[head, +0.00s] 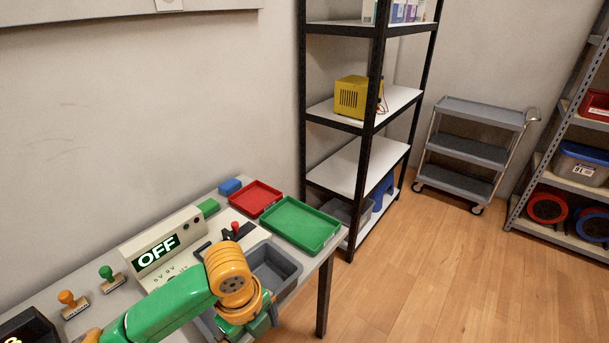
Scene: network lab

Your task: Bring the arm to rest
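My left arm, green with orange joints, comes in from the lower left and reaches over the front of the table (95,289). My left gripper (262,322) hangs at the arm's end, pointing down beside the grey bin (290,271) near the table's front edge. The wrist hides most of the gripper, and its fingertips cannot be made out. I see nothing held in it. My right gripper is not in view.
A box reading OFF (157,251) stands behind my arm. A red tray (256,198), a green tray (300,225) and two stamps (108,275) are on the table. Shelving (368,164) stands beyond it, with a grey cart (470,148) farther right. Wooden floor (420,270) is clear.

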